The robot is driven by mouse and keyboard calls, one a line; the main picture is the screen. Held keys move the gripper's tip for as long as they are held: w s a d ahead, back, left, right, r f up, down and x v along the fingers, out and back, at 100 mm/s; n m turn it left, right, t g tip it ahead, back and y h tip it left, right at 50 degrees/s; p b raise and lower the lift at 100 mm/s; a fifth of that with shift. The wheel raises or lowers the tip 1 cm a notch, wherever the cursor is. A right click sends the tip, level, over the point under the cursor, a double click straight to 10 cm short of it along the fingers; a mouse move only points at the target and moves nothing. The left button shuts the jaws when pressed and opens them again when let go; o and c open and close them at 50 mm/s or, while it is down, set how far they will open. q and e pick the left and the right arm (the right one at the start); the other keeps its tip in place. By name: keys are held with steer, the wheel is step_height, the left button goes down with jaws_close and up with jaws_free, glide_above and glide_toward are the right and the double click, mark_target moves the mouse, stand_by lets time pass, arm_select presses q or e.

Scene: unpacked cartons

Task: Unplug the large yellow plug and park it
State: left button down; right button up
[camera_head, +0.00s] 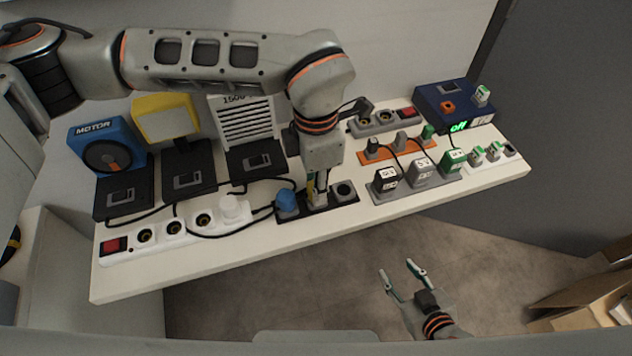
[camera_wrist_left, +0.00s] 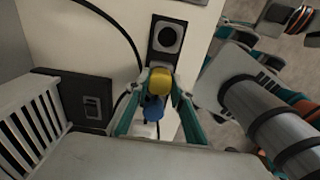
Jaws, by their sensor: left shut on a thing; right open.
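The large yellow plug (camera_wrist_left: 160,82) is between the fingertips of my left gripper (camera_wrist_left: 159,93) in the left wrist view, and the gripper is shut on it. In the head view my left gripper (camera_head: 318,188) hangs over the middle of the dark parking strip (camera_head: 330,203), mostly hiding the plug. I cannot tell whether the plug is seated there. A blue plug (camera_head: 287,201) stands in the strip's left place; its right socket (camera_head: 344,189) is empty. My right gripper (camera_head: 398,268) is open and empty, in front of the table.
A white power strip (camera_head: 190,236) has empty sockets, a red switch and a white plug (camera_head: 231,208). Black cables (camera_head: 235,232) run across the table. Small plugs and an orange strip (camera_head: 400,151) fill the right side. A cardboard box (camera_head: 585,305) is at the lower right.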

arm_select(q)
steer(key=shift+f, duration=0.2)
steer(key=c, duration=1.7)
jaws_free()
steer(key=shift+r, duration=0.1)
step_height(320, 180, up, 12)
steer(key=shift+f, duration=0.1)
